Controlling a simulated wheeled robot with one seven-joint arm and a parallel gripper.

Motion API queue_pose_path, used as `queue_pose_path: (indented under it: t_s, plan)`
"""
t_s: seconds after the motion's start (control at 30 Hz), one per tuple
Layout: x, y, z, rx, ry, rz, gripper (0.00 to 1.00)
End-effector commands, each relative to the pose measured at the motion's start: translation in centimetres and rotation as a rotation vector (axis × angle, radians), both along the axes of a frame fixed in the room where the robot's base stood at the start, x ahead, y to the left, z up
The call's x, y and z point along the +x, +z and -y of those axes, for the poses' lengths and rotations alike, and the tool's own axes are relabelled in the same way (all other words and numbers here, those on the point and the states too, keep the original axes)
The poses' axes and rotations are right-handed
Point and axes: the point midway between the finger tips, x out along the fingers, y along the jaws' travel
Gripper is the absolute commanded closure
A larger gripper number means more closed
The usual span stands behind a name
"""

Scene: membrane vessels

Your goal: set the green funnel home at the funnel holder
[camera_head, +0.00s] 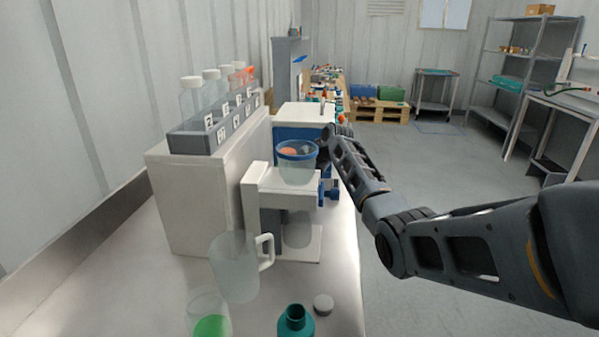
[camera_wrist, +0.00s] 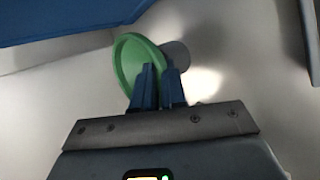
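The green funnel (camera_wrist: 128,62) shows in the wrist view just beyond my fingertips, its round rim tilted. My gripper (camera_wrist: 159,72) has its two blue fingers close together with the funnel's rim edge between them, so it looks shut on the rim. A grey cylinder (camera_wrist: 177,55) shows right behind the funnel; I cannot tell whether it is part of it. In the head view my arm reaches to the far side of the white stand (camera_head: 285,190), where my gripper and the funnel are hidden. I cannot identify the funnel holder for certain.
A blue-rimmed clear vessel (camera_head: 297,158) sits on the stand. A clear jug (camera_head: 236,268), a beaker with green liquid (camera_head: 210,318), a teal bottle (camera_head: 295,322) and a white cap (camera_head: 323,304) are in front. A bottle rack (camera_head: 215,133) stands on the white box at left.

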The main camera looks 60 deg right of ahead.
Motion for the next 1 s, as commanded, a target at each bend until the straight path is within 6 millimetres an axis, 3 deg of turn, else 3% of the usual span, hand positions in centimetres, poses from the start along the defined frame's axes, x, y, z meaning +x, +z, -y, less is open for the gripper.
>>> queue_pose_path:
  t_s: [0.3, 0.67, 1.0]
  plan:
    - [0.0, -0.2, -0.1, 0.002, 0.0, -0.001, 0.62]
    - [-0.5, 0.5, -0.1, 0.001, -0.001, 0.001, 0.62]
    - [-3.7, 3.8, -1.0, 0.0, 0.0, 0.001, 0.62]
